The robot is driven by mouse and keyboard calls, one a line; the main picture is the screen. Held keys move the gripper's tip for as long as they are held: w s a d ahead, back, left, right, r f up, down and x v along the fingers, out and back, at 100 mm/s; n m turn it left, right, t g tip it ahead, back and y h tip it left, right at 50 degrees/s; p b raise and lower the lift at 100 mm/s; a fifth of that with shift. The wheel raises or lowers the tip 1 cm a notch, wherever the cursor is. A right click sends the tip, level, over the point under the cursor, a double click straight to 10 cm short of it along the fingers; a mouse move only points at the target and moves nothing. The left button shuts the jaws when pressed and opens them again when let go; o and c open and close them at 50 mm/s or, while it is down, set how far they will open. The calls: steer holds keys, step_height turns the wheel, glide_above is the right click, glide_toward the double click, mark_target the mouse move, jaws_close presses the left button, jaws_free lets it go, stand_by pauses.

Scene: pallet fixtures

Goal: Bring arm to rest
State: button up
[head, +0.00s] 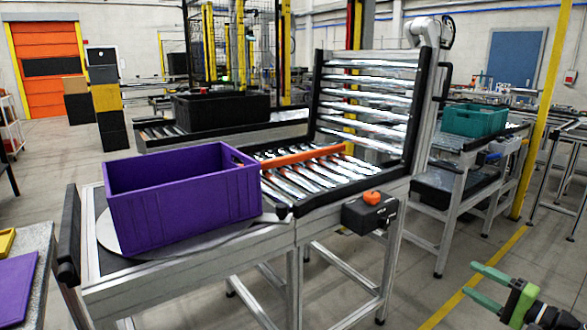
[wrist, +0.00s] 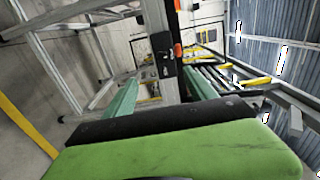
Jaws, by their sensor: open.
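My gripper (head: 480,286) shows at the lower right of the head view, with green fingers spread apart and nothing between them. It is in the air, to the right of the roller conveyor station and apart from it. In the wrist view my gripper (wrist: 160,98) has its two green fingers wide apart, with a metal frame post seen beyond the gap. Most of my arm is outside the head view.
A purple crate (head: 180,195) sits on a round plate on the station (head: 200,270). A raised roller gate (head: 365,105) and a black box with an orange button (head: 370,210) stand beside it. A teal crate (head: 474,120) is behind. Floor near my gripper is clear.

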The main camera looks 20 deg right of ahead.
steer(key=w+a+f+n+g+y, duration=0.2)
steer(key=w+a+n+g+y, duration=0.2)
steer(key=w+a, duration=1)
steer(key=w+a+f+n+g+y, duration=0.2)
steer(key=w+a+n+g+y, duration=0.2)
steer(key=w+a, duration=0.9)
steer(key=s+a+f+n+g+h, duration=0.15)
steer(key=a+f+g, duration=0.3)
steer(key=a, duration=0.95)
steer(key=s+a+f+n+g+h, duration=0.1)
steer(key=a+f+n+g, duration=0.35)
steer(key=a, duration=0.95)
steer(key=s+a+f+h, duration=0.4)
steer(key=a+f, duration=0.1)
steer(key=f, duration=0.3)
steer(key=d+f+n+h, duration=0.1)
steer(key=d+f+h, duration=0.2)
steer(key=d+h, duration=0.35)
steer(key=d+r+p, duration=0.1)
steer(key=r+p, duration=1.2)
steer(key=d+r+y+p, duration=0.1)
steer(key=d+r+p, duration=0.1)
steer(key=r+p, duration=1.2)
steer(key=shift+d+r+g, duration=0.3)
